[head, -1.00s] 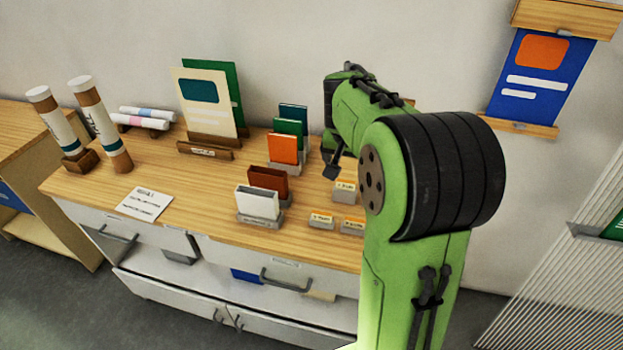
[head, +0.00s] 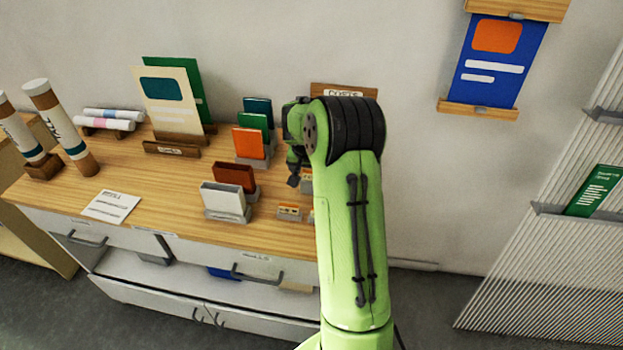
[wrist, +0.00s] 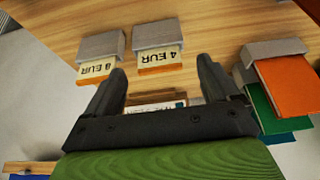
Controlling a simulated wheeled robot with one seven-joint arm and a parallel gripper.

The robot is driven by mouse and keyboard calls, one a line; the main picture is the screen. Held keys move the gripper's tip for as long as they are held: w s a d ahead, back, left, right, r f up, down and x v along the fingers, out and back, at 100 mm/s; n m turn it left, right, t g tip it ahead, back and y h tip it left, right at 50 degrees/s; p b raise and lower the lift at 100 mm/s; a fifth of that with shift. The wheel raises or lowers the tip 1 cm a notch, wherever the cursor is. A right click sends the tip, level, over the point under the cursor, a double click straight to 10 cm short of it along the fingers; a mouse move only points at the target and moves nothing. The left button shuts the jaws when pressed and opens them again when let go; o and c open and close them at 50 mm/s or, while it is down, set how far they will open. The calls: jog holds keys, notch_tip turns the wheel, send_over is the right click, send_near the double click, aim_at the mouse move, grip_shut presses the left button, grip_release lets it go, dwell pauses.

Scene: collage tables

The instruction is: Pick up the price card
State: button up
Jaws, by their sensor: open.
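Several small white price cards with orange edges stand in grey holders on the wooden tabletop. In the wrist view, one card reads "4 EUR" (wrist: 160,59) and another to its left looks like "8 EUR" (wrist: 96,69). I cannot tell how far the tips are from that card. In the head view, one card holder (head: 289,213) shows just left of my arm; my arm hides most of the others. My gripper (head: 293,179) is partly hidden there.
Left of the cards stand a white booklet (head: 222,197), a brown one (head: 234,176) and an orange one (head: 248,143) in holders. A printed sheet (head: 111,206) lies flat at the front left. A wooden sign (head: 344,91) stands behind my arm.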

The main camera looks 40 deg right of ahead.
jog(key=x, duration=0.3)
jog(key=shift+r, duration=0.15)
jog(key=shift+c, duration=0.6)
jog(key=c, duration=1)
